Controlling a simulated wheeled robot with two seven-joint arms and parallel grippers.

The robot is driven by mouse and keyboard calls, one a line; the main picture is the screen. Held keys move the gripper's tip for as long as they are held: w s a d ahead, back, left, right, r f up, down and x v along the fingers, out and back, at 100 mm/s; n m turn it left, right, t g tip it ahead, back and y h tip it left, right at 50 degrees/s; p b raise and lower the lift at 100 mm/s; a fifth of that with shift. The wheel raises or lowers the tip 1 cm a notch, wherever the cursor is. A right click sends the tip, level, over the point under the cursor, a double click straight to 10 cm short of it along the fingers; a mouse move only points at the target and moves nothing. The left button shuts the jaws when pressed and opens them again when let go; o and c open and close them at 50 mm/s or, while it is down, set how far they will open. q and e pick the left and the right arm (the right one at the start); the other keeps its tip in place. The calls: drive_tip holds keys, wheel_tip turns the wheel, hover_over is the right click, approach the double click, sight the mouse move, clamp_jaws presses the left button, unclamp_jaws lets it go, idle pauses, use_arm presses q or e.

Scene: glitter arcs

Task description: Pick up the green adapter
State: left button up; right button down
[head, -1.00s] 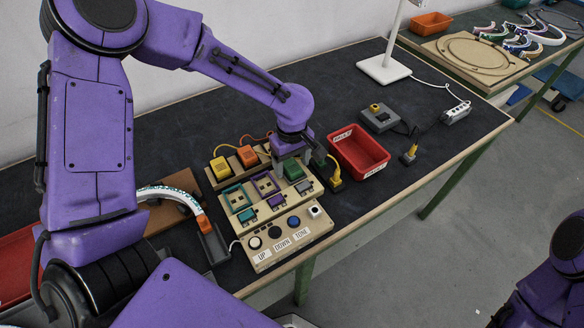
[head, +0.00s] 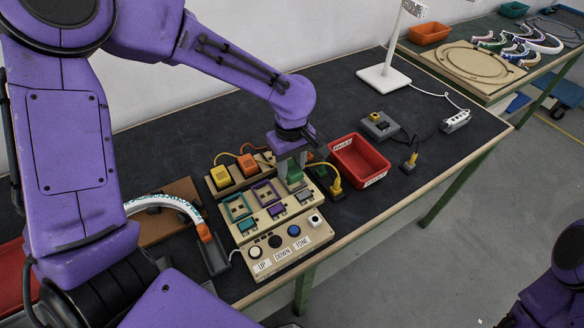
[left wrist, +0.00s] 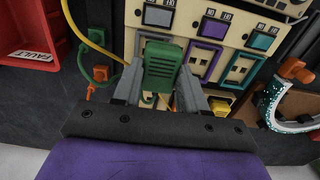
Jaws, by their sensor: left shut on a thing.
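The green adapter (head: 294,176) is a small ribbed block over the right end of the beige panel's row of framed slots, beside a purple frame (head: 265,192) and a teal frame (head: 237,207). My left gripper (head: 291,166) points down over it and is shut on it. In the left wrist view the green adapter (left wrist: 163,64) sits between the two grey fingers of the left gripper (left wrist: 160,84). The slot beneath it is hidden, so I cannot tell whether it is seated or lifted. My right gripper is out of view.
A yellow adapter (head: 221,178) and an orange adapter (head: 248,165) stand behind the panel. Push buttons (head: 294,230) line the front.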

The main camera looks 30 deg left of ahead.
use_arm(q)
drive_tip(key=s+d+r+p, duration=0.4)
drive_tip(key=s+r+p, duration=0.7)
drive_tip(key=shift+s+d+r, duration=0.15)
drive_tip(key=shift+d+r, duration=0.15)
drive_tip(key=shift+r, duration=0.1)
